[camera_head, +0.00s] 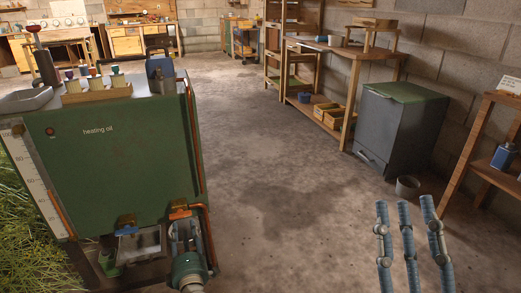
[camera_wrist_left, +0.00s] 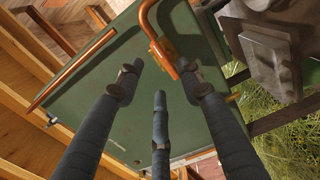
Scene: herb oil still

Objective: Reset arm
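My right gripper (camera_head: 405,210) is at the lower right of the head view. Its three blue-grey fingers are spread over bare floor, with nothing between them. My left gripper (camera_wrist_left: 160,80) shows in the left wrist view, with three dark fingers apart and nothing seen between them. I cannot make it out in the head view. Beyond its fingers is a green metal panel, apparently the green tank (camera_wrist_left: 135,115) with an orange pipe (camera_wrist_left: 160,45). The green tank (camera_head: 120,160), labelled "heating oil", stands at the left of the head view.
Small bottles in a wooden rack (camera_head: 95,92) and a grey tray (camera_head: 27,100) sit on the tank. A pump-like fitting (camera_head: 187,250) is at its lower right. A grey bin with a green lid (camera_head: 400,130) and a small bucket (camera_head: 407,187) stand right. The middle floor is clear.

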